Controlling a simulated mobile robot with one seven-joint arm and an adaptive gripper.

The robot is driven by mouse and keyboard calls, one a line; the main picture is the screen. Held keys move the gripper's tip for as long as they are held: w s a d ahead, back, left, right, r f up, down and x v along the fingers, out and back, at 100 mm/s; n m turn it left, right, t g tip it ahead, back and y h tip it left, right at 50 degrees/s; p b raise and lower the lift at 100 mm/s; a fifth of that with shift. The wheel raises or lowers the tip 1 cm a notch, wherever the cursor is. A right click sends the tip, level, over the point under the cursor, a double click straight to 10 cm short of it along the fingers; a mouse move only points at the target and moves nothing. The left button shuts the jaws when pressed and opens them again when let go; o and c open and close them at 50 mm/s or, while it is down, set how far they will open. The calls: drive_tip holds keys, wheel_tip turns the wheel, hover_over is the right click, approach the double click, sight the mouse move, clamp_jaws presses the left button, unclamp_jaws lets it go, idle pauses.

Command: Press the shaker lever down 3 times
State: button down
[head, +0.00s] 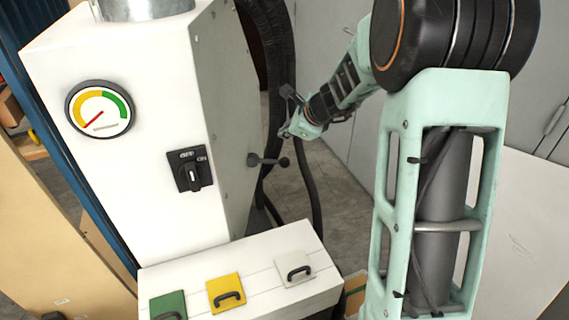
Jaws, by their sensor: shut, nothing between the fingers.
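The shaker lever (268,161), a short dark bar with a rounded knob at its outer end, sticks out to the right from the side face of the white cabinet (125,190). It looks roughly level. My gripper (285,133) is in the middle of the head view, above the lever's outer knob in the picture. It is shut and empty, and a gap shows between it and the lever. How far apart they are in depth I cannot tell. The fingertips are small and partly blend into the dark hoses behind.
Below is a white box (250,255) with green, yellow and white handled panels. Dark hoses (277,60) hang behind the lever. Grey floor (335,185) lies to the right.

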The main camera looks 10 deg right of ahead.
sight(286, 161)
drive_tip(key=shift+f+b, duration=2.45)
drive_tip(key=shift+f, duration=0.6)
drive_tip(key=shift+f, duration=0.1)
drive_tip(key=shift+f+b, duration=0.3)
drive_tip(key=shift+b, duration=0.15)
drive_tip(key=shift+f+b, duration=2)
drive_tip(key=shift+f, duration=0.05)
idle(0.4)
drive_tip(key=shift+r, duration=0.1)
idle(0.4)
drive_tip(key=shift+r+p, duration=2.15)
drive_tip(key=shift+r, duration=0.2)
